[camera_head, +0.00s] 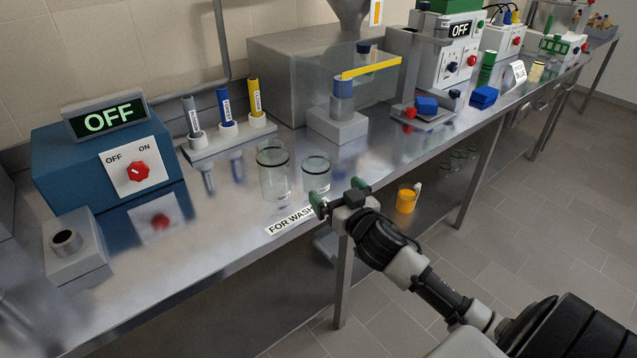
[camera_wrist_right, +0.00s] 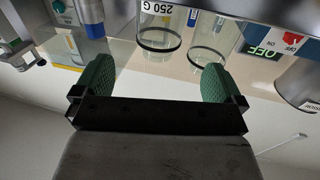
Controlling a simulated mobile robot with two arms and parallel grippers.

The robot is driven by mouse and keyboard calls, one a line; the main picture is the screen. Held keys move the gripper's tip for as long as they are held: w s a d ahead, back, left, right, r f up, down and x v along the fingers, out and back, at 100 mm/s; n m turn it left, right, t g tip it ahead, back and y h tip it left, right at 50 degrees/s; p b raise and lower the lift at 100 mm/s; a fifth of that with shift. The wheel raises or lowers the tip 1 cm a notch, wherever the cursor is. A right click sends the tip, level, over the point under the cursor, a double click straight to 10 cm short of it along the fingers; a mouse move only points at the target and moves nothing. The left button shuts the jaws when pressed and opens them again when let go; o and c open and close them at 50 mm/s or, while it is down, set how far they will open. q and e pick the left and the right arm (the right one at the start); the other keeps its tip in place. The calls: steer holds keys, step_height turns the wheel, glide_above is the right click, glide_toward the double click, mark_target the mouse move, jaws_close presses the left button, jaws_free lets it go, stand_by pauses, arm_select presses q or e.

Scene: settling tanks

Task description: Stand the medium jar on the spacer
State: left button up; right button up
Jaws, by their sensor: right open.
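Two clear glass jars with dark rings stand at the bench's front edge. The taller jar (camera_head: 273,178) is on the left, and the shorter jar (camera_head: 316,174) is just right of it. The pictures do not settle which is the medium jar. My right gripper (camera_head: 340,194) is open and empty, in front of the shorter jar and apart from it. In the right wrist view its green pads (camera_wrist_right: 157,80) are spread, with both jars beyond them. No spacer can be made out for certain; a pale block (camera_head: 338,127) stands behind, under a blue-capped bottle. My left gripper is out of view.
A blue box with an OFF display (camera_head: 108,118) stands left. A rack (camera_head: 228,140) holds several coloured tubes. A FOR WASH label (camera_head: 290,220) lies at the front edge. Blue blocks (camera_head: 484,96) sit further right.

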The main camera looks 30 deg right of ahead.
mark_target(322, 177)
steer(key=w, duration=0.2)
steer(key=w+d, duration=0.1)
steer(key=w, duration=0.1)
steer(key=shift+w+f, duration=0.1)
steer(key=shift+w, duration=0.05)
steer(key=shift+w+a, duration=0.1)
steer(key=shift+w, duration=0.4)
steer(key=w, duration=0.2)
steer(key=w+p, duration=0.1)
steer(key=w, duration=0.1)
steer(key=shift+w+d, duration=0.2)
steer(key=shift+w, duration=0.15)
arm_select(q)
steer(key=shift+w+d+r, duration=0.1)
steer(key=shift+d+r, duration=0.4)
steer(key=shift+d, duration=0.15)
arm_select(e)
steer(key=shift+s, duration=0.1)
steer(key=c, duration=1.2)
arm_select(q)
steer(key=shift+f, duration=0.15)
arm_select(e)
steer(key=shift+o, duration=0.2)
